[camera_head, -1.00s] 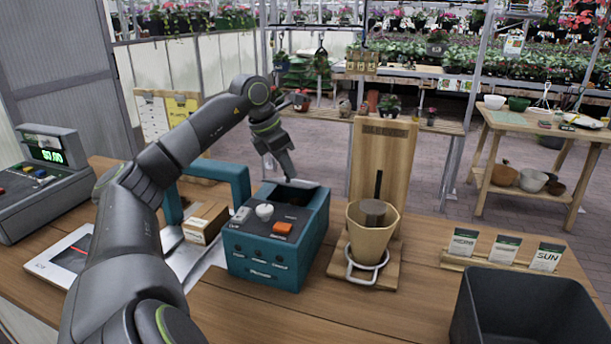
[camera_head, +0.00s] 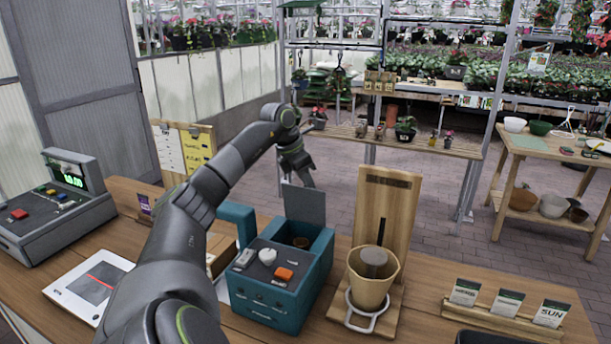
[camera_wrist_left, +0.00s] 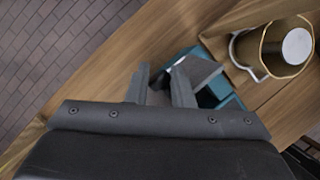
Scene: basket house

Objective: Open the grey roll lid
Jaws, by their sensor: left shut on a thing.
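The grey roll lid (camera_head: 304,207) stands raised at the back of a teal box (camera_head: 275,306), and the box's back compartment is uncovered. My left gripper (camera_head: 304,178) reaches down from behind at the lid's top edge and is shut on it. The left wrist view shows my two fingers (camera_wrist_left: 162,88) with the grey lid (camera_wrist_left: 200,70) beside them and part of the teal box behind; the exact contact is partly hidden. My right gripper is in neither view.
A wooden stand (camera_head: 384,215) with a tan cone pot (camera_head: 371,292) is close to the box's right. A register (camera_head: 60,210) and a white tablet (camera_head: 70,285) lie to the left. Seed packets (camera_head: 507,302) stand at the right. A dark bin (camera_head: 490,338) shows at the bottom edge.

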